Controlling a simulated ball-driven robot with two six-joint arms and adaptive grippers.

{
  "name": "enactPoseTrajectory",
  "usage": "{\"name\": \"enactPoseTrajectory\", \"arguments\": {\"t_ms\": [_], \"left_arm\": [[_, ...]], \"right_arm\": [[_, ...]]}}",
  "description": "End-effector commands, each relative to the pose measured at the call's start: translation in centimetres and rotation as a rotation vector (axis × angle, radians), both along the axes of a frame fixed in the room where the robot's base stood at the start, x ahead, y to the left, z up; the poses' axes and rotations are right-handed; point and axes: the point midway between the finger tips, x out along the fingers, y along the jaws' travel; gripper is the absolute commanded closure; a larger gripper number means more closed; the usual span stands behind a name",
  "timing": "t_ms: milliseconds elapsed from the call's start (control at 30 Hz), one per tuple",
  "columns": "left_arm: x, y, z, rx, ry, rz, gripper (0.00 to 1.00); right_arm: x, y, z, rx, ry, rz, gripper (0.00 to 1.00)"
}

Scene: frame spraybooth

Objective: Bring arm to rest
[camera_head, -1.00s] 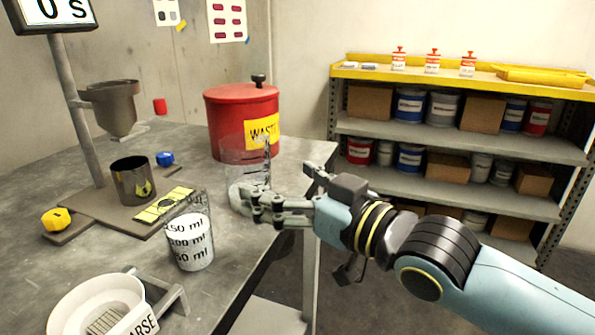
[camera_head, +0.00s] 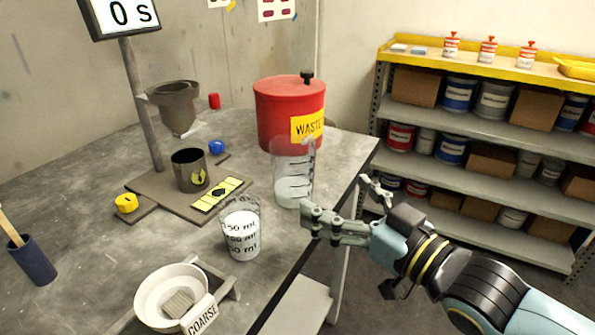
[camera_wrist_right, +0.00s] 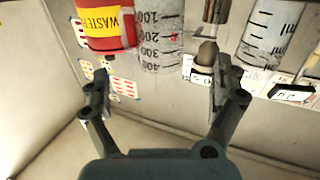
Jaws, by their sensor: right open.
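My right gripper (camera_head: 336,200) is open and empty, at the right edge of the grey bench. In the right wrist view its two fingers (camera_wrist_right: 160,74) are spread wide with nothing between them. A tall clear beaker (camera_head: 293,172) with pale contents stands upright on the bench, just left of the fingertips. In the right wrist view the beaker (camera_wrist_right: 160,40) lies beyond the fingertips, apart from them. A smaller beaker (camera_head: 241,236) with white contents stands nearer the front. My left gripper is not in view.
A red waste bin (camera_head: 275,110) stands behind the tall beaker. A flow-cup stand with a funnel (camera_head: 178,108) and a metal cup (camera_head: 189,170) is at the left. A sieve (camera_head: 160,285) sits in front. Shelving (camera_head: 480,125) stands at the back right. Open floor lies right of the bench.

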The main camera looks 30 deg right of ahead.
Motion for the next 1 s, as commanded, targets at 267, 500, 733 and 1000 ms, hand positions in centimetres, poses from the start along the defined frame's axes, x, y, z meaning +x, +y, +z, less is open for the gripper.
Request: {"name": "enactPoseTrajectory", "arguments": {"t_ms": [267,500,733,1000], "left_arm": [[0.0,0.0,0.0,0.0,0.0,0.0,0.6],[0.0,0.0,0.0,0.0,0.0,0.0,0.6],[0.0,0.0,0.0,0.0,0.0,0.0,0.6],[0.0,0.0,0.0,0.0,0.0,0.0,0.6]], "right_arm": [[0.1,-0.1,-0.3,-0.007,0.038,-0.017,0.05],[-1.3,-1.1,-3.4,-0.069,0.376,-0.121,0.05],[-6.6,-1.4,-6.1,-0.133,0.786,-0.168,0.05],[-12.8,-0.9,-6.7,-0.177,1.098,-0.152,0.05]]}}
